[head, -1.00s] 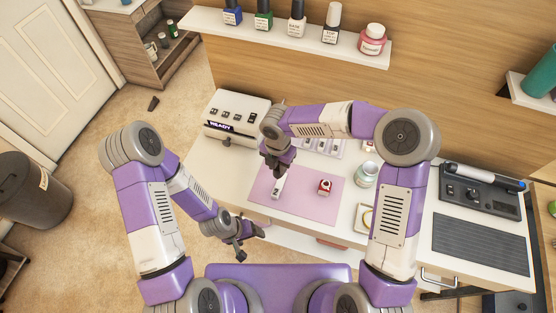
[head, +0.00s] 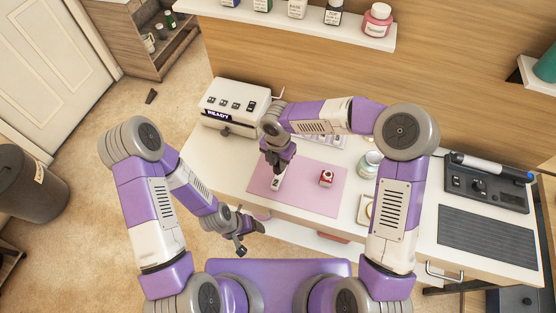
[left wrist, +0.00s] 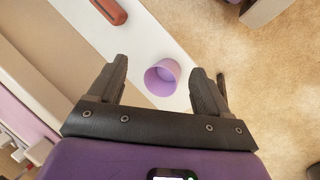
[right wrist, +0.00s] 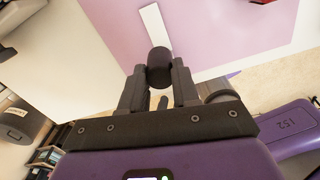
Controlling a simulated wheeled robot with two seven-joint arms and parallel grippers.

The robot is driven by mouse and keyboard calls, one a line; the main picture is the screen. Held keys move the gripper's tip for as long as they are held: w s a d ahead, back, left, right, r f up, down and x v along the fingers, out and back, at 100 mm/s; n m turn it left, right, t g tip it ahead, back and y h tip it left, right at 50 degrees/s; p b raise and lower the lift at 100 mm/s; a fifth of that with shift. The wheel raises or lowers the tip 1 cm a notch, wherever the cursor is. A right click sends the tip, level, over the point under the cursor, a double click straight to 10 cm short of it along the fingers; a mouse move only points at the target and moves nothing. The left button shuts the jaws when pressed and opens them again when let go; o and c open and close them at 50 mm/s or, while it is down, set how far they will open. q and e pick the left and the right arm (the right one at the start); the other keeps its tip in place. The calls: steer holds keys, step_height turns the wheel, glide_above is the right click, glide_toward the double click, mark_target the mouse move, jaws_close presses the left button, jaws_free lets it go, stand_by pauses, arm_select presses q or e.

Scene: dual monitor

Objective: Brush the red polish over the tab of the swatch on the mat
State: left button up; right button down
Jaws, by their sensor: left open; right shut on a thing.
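The pink mat (head: 312,200) lies on the white desk. A white swatch (head: 277,182) lies on its left part, partly covered by my right gripper; it shows as a pale strip in the right wrist view (right wrist: 154,27). My right gripper (head: 276,165) is shut on a black brush cap (right wrist: 160,66), over the far end of the swatch. The bristles are hidden, so I cannot tell whether they touch the tab. The red polish bottle (head: 326,177) stands on the mat, right of the swatch. My left gripper (head: 243,240) is open and empty, off the desk's front edge.
A white device (head: 235,103) reading READY stands behind the mat. A pale jar (head: 369,164) and a tray (head: 366,208) stand to the right. A purple cup (left wrist: 160,78) sits on a low white surface below my left gripper. Bottles line the wall shelf (head: 300,22).

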steer(key=shift+f+b, duration=0.45)
steer(key=shift+f, duration=0.3)
stand_by(1.0)
steer(key=shift+w, duration=0.15)
steer(key=shift+w+d+r+p, duration=0.1)
steer(key=shift+w+d+p, duration=0.05)
steer(key=shift+w+p, duration=0.2)
steer(key=shift+w+d, duration=0.1)
steer(key=shift+w, duration=0.1)
steer(key=shift+w, duration=0.1)
steer(key=shift+w+d+p, duration=0.2)
steer(key=shift+w+p, duration=0.2)
steer(key=shift+w, duration=0.05)
steer(key=shift+w+d+p, duration=0.2)
steer(key=shift+w+p, duration=0.15)
steer(key=shift+w, duration=0.25)
steer(key=shift+w, duration=0.1)
